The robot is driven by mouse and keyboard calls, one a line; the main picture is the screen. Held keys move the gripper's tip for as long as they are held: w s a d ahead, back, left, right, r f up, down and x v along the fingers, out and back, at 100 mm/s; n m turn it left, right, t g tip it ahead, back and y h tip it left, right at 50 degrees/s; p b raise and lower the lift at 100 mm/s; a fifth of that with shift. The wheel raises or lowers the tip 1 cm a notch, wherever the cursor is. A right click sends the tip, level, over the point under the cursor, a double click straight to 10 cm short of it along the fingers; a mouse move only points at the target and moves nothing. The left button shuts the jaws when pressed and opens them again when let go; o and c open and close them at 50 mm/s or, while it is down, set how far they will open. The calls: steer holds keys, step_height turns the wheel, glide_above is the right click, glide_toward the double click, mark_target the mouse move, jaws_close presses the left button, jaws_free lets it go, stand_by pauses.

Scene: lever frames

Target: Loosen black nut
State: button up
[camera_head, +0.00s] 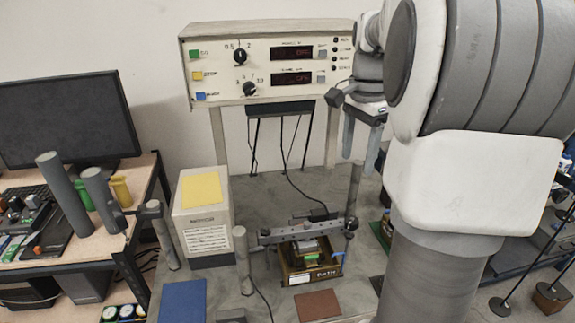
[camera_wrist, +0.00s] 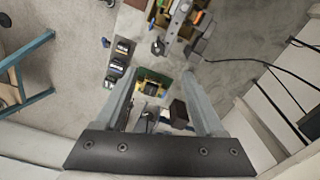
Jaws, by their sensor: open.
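A grey horizontal clamp bar (camera_head: 300,232) spans the fixture on the workbench, above a small box-like part. A dark knob-like piece (camera_head: 350,224) sits at the bar's right end and looks like the black nut, though it is small. In the wrist view a dark round piece (camera_wrist: 157,47) shows beside the bar, beyond my fingertips; I cannot tell whether it is the same piece. My gripper (camera_head: 362,146) is open and empty, pointing down, above and apart from the bar's right end. Its two fingers also show in the wrist view (camera_wrist: 160,76), spread wide.
A control panel (camera_head: 270,62) stands behind the bench. A loose cable (camera_head: 300,178) hangs behind. A monitor (camera_head: 65,120) is far left.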

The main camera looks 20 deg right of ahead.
mark_target(353, 218)
steer(key=shift+m, duration=0.3)
steer(key=f, duration=1.1)
steer(key=d+f, duration=0.1)
steer(key=f, duration=0.5)
steer(key=shift+s+d, duration=0.1)
steer(key=shift+s, duration=0.05)
jaws_close()
